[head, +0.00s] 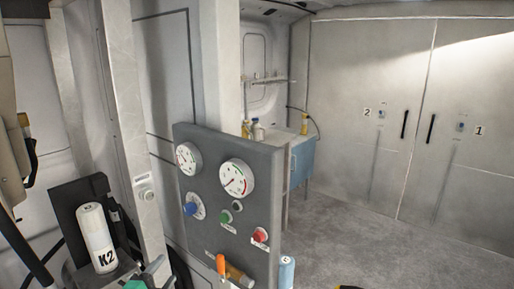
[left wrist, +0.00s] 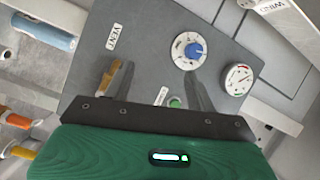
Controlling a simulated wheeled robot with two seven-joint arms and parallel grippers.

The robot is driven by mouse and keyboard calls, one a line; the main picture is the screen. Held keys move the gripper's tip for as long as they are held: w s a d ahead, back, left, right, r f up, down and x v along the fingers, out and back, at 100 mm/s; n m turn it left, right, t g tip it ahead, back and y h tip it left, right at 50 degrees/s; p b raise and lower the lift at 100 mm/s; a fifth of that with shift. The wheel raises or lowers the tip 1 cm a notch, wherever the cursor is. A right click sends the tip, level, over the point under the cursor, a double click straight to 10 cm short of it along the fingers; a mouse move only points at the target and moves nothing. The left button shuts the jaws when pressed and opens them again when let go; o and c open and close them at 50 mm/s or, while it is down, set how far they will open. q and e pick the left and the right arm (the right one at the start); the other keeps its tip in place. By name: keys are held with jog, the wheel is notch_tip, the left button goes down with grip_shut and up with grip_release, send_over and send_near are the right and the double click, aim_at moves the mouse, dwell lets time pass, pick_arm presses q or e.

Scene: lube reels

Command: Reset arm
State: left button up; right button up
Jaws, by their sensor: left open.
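My left gripper (head: 148,272) shows only in part at the bottom of the head view, left of a grey control panel (head: 204,153). In the left wrist view its green body fills the bottom, and its two dark fingers (left wrist: 160,88) stand apart with nothing held between them. The panel (left wrist: 148,45) lies behind the fingers in that view, with a blue knob (left wrist: 194,51), a round gauge (left wrist: 237,79) and a brass handle (left wrist: 110,79). I cannot tell whether the fingers touch the panel.
A white canister marked K2 (head: 96,238) stands in a dark holder at the left. An orange-handled lever (head: 221,264) and a blue-white cylinder (head: 286,272) are near the panel's lower edge. Grey floor (head: 385,225) lies clear before the cabinet doors (head: 365,110).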

pick_arm(q)
jog(key=s+d+f+n+g+y, duration=0.1)
jog(key=s+f+n+g, duration=0.4)
jog(key=s, duration=0.6)
jog(key=s+f+n+g+y, duration=0.2)
jog(key=s+f+n+g, duration=0.3)
jog(key=s, duration=0.7)
jog(key=s+d+f+n+g+y, duration=0.1)
jog(key=s+f+n+g, duration=0.4)
jog(key=s, duration=0.6)
jog(key=s+f+p+x, duration=0.1)
jog(key=s+x, duration=0.2)
jog(key=x, duration=1.2)
jog(key=s+x, duration=0.3)
jog(key=x, duration=1.1)
jog(key=s+a+f+g+p, duration=0.1)
jog(key=s+a+f, duration=0.2)
jog(key=s+f, duration=1.6)
jog(key=shift+s+a+f+p, duration=0.15)
jog(key=shift+f+p, duration=0.2)
jog(key=shift+f, duration=0.1)
pick_arm(e)
jog(key=s, duration=0.2)
jog(key=s+r, duration=0.1)
jog(key=s, duration=0.1)
jog(key=shift+s, duration=0.25)
jog(key=shift+d, duration=0.1)
